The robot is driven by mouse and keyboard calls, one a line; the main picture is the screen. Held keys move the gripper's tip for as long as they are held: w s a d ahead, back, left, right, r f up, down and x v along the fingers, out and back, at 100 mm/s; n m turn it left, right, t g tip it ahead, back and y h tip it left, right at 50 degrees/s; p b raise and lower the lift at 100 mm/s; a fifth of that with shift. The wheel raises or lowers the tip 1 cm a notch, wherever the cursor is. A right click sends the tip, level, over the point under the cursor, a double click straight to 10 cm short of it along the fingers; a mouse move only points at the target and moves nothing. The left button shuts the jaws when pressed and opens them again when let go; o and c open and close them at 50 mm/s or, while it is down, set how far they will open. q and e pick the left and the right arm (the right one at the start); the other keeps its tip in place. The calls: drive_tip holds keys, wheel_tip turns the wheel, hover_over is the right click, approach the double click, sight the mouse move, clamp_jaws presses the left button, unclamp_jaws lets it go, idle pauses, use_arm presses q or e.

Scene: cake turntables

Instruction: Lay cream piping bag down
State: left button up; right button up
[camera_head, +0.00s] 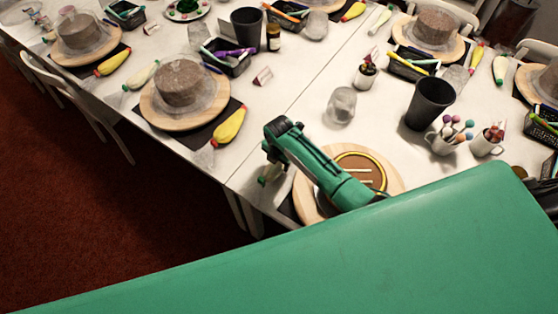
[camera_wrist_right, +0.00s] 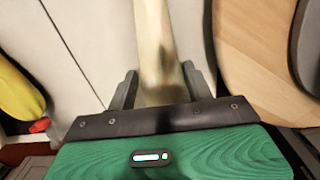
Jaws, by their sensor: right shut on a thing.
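In the right wrist view, my right gripper (camera_wrist_right: 160,90) is shut on the pale cream bag (camera_wrist_right: 153,35), which runs up the picture between the two dark fingers. The bag's lower end is hidden by the gripper body. It is close over the white table (camera_wrist_right: 95,35), but I cannot tell whether it touches. My left gripper is not in view.
A yellow piping bag (camera_wrist_right: 18,95) lies left of the gripper in the wrist view. Turntables with cakes (camera_head: 180,85), a black cup (camera_head: 430,102), a clear glass (camera_head: 342,104) and mugs of tools (camera_head: 443,143) stand around. Bare tabletop (camera_head: 290,125) lies beyond my right gripper.

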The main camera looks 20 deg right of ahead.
drive_tip(key=shift+f+b, duration=0.3)
drive_tip(key=shift+f, duration=0.15)
drive_tip(key=o, duration=0.7)
drive_tip(key=shift+o, duration=0.2)
wheel_tip(320, 180, up, 14)
drive_tip(key=b, duration=0.2)
drive_tip(key=shift+s, duration=0.25)
drive_tip(key=shift+a+f, duration=0.1)
